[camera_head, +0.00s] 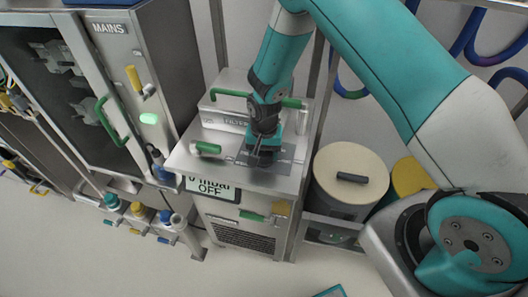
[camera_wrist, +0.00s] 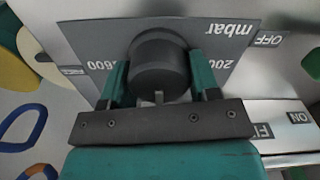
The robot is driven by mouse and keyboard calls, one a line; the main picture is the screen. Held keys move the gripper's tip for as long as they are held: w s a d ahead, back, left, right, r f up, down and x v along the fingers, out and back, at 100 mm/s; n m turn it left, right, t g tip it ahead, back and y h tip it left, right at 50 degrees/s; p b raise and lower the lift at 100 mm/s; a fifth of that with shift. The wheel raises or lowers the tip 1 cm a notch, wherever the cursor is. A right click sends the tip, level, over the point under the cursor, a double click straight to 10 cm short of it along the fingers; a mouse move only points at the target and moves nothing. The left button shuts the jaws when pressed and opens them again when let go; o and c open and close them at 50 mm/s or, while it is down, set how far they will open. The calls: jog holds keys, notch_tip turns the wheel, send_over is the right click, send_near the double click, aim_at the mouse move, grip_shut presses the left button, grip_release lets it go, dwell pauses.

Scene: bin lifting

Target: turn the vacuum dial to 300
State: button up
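The vacuum dial (camera_wrist: 160,62) is a dark grey round knob on a grey plate marked "mbar", with 200 and 600 beside it. A small light pointer mark shows on its near edge, on the side towards my palm. My gripper (camera_wrist: 160,75) has one teal finger on each side of the knob, very close to it; whether both press on it is unclear. In the head view my gripper (camera_head: 264,156) points down at the panel top and hides the dial. The display (camera_head: 211,189) on the panel front reads "OFF" under a partly cut-off mbar line.
Green handles (camera_head: 208,147) stand on the panel near my gripper. A cabinet marked MAINS (camera_head: 112,28) rises at the left. A lidded grey drum (camera_head: 350,172) stands close at the right. Clear floor (camera_head: 100,265) lies in front.

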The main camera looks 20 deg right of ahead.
jog(key=shift+n, duration=0.4)
jog(key=n+b, duration=0.1)
jog(key=n, duration=0.1)
jog(key=shift+a+n+b, duration=0.15)
jog(key=shift+n+b, duration=0.2)
jog(key=shift+n, duration=0.05)
jog(key=n+b, duration=0.1)
jog(key=n, duration=0.3)
jog(key=shift+a, duration=0.1)
dwell(0.3)
jog(key=o, duration=0.9)
jog(key=shift+r, duration=0.1)
notch_tip(320, 180, up, 17)
jog(key=b, duration=0.2)
jog(key=shift+r+b, duration=0.15)
jog(key=shift+b, duration=0.25)
